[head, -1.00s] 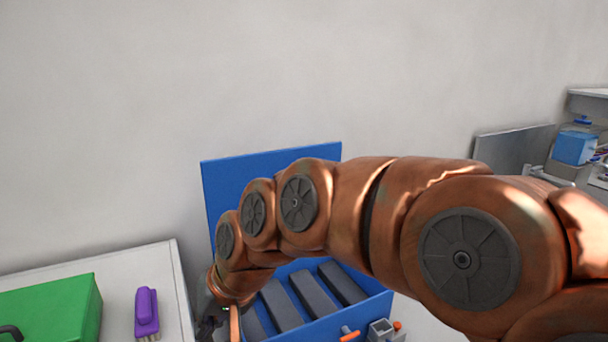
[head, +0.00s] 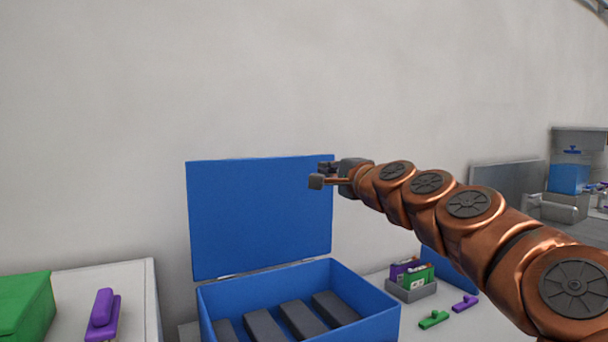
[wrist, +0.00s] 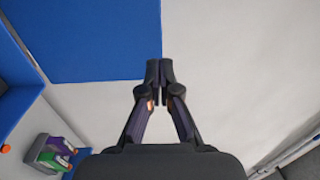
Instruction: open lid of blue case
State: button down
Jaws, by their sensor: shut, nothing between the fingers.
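The blue case (head: 370,326) stands on the bench with its lid (head: 255,222) swung up and standing open, roughly upright. Several dark grey bars (head: 300,319) lie inside it. My gripper (head: 316,181) is shut and empty, near the upper right edge of the lid in the head view. In the wrist view my gripper's fingertips (wrist: 159,70) are together with nothing between them. The lid (wrist: 90,40) fills the upper left there, and the fingertips overlap its right edge in the picture. I cannot tell whether they touch it.
A green box (head: 25,305) and a purple brush (head: 103,315) are at the left. Right of the case are a grey tray (head: 412,290) with coloured packs and small green (head: 434,320) and purple (head: 466,303) pieces. A plain wall is behind.

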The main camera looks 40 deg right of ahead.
aim_at(292, 157)
jog(key=x, duration=1.4)
jog(key=shift+a+p, duration=0.1)
jog(key=shift+p, duration=0.3)
